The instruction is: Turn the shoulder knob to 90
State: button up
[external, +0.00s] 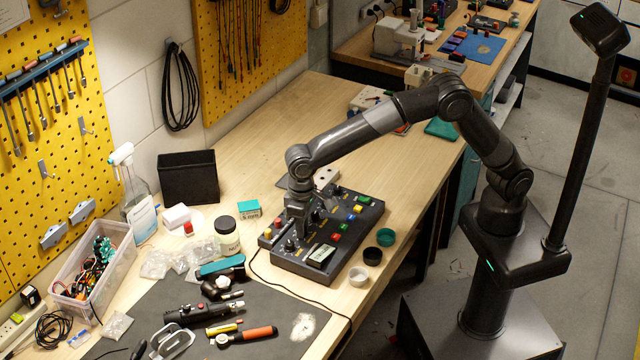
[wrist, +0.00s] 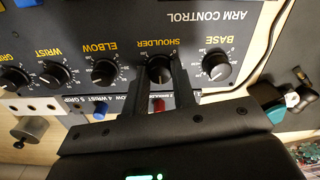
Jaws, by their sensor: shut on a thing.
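The dark control box (external: 345,262) stands on the wooden bench. In the wrist view its panel (wrist: 205,25) is upside down, with a row of black knobs. The shoulder knob (wrist: 159,70) is under the printed word SHOULDER, between the base knob (wrist: 216,67) and the elbow knob (wrist: 105,72). My gripper (wrist: 161,66) is shut on the shoulder knob, one finger on each side. In the external view my gripper (external: 301,225) reaches down to the panel and hides this knob. The knob's pointer angle cannot be read clearly.
The wrist knob (wrist: 54,75) and grip knob (wrist: 14,79) sit farther left in the wrist view. A red switch (wrist: 158,104) and a blue one (wrist: 100,110) lie near the fingers. Small cups (external: 372,256) stand beside the box. A dark mat (external: 270,305) holds tools.

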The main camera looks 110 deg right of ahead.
dwell(0.3)
jog(key=o, duration=1)
notch_tip(320, 180, up, 11)
jog(key=shift+f, duration=0.1)
